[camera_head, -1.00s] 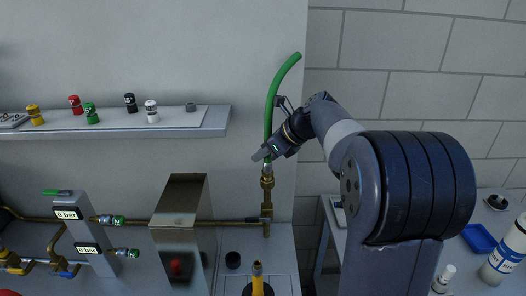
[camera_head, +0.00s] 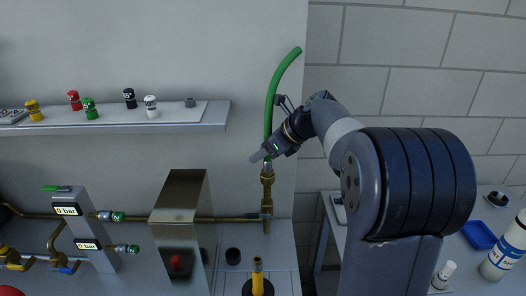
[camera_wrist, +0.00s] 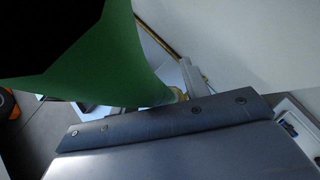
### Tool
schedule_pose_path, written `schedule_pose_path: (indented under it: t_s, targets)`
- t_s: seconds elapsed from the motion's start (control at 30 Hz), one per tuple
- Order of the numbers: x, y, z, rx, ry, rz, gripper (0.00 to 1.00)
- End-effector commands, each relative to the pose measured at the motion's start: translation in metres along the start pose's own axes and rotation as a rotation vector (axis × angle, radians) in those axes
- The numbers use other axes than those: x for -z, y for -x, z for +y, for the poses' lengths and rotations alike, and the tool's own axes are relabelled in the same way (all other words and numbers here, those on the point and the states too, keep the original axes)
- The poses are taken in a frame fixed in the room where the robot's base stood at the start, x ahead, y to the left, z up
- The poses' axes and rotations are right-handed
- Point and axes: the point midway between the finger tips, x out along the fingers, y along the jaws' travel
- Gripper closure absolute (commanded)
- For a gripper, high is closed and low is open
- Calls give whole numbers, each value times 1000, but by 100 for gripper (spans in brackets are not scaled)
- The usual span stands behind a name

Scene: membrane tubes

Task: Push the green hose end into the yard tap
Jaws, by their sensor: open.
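The green hose (camera_head: 272,92) stands upright, its upper part curving to the right. Its lower end is at the top of the brass yard tap (camera_head: 267,190), mostly behind my gripper (camera_head: 262,154). I cannot tell whether the end sits inside the tap's mouth or only against it. My gripper is open, with its fingers at the hose's lower part just above the tap. In the wrist view the hose (camera_wrist: 118,65) fills the upper left, close to the camera, and one finger runs across below it. A little brass shows past the hose's lower end.
A brown pipe runs left from the tap behind a shiny metal box (camera_head: 183,225) to gauges reading 0 bar (camera_head: 68,211). A shelf (camera_head: 120,129) holds several coloured caps. A yellow post with a brass top (camera_head: 257,275) stands in front. A side table with bottles is at right.

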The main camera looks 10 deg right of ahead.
Motion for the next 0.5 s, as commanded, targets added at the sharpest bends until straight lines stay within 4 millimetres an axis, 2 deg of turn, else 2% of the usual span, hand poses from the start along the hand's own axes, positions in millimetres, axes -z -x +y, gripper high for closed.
schedule_pose_path:
  t_s: [0.17,0.5]
  targets:
    - [0,24,-1,6,2,-2,56]
    - [0,89,-1,5,0,-2,56]
